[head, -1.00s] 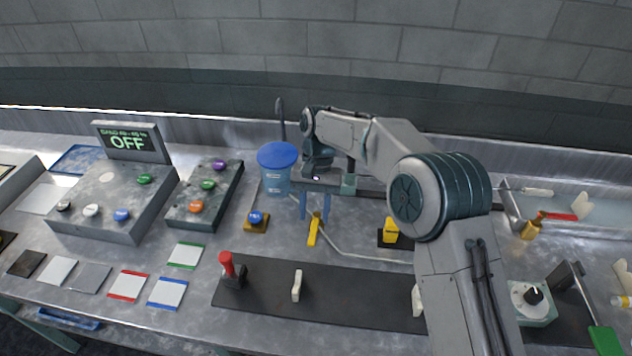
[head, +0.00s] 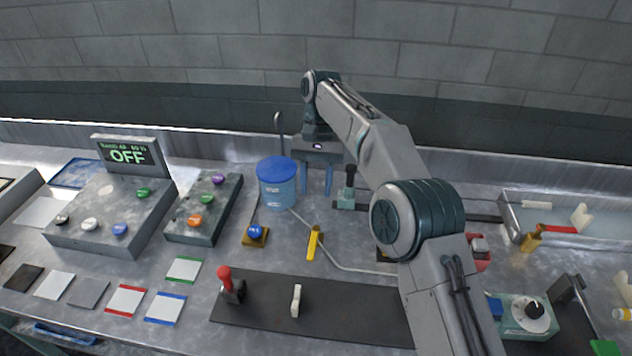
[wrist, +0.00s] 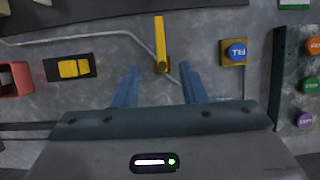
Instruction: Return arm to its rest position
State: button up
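My gripper (head: 317,190) hangs fingers-down over the back of the bench, just right of the blue-lidded bucket (head: 277,183). In the wrist view my gripper (wrist: 159,72) shows two blue fingers spread apart with nothing between them. The yellow lever (head: 314,244) stands on the bench in front of my gripper; the same lever (wrist: 161,45) shows beyond the fingertips in the wrist view, apart from them. My arm reaches from the lower right and bends up and back to the gripper.
A black-knobbed lever (head: 349,187) stands right of my gripper. The blue FILL button (head: 254,235) is left of the yellow lever. A control box with an OFF display (head: 130,154) is at left. A dark mat (head: 262,309) with a red-topped lever (head: 231,286) lies in front.

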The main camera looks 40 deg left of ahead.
dwell(0.4)
jog(key=w+d+r+m+t+y, duration=0.15)
jog(key=d+r, duration=0.25)
jog(key=d, duration=0.5)
jog(key=w+d+r+t, duration=0.15)
jog(key=d+r, duration=0.25)
jog(key=d, duration=0.5)
jog(key=w+d+r+m+y, duration=0.1)
jog(key=w+d+r, duration=0.25)
jog(key=d, duration=0.55)
jog(key=s+d+m+t, duration=0.1)
jog(key=s+d, duration=0.2)
jog(key=d, duration=0.4)
jog(key=s+d+t, duration=0.1)
jog(key=s+d, duration=0.3)
jog(key=d, duration=0.3)
jog(key=s+d+f+m+t, duration=0.2)
jog(key=s+d+f, duration=0.4)
jog(key=s+d, duration=0.4)
jog(key=shift+s+d+f, duration=0.3)
jog(key=shift+s+d, duration=0.1)
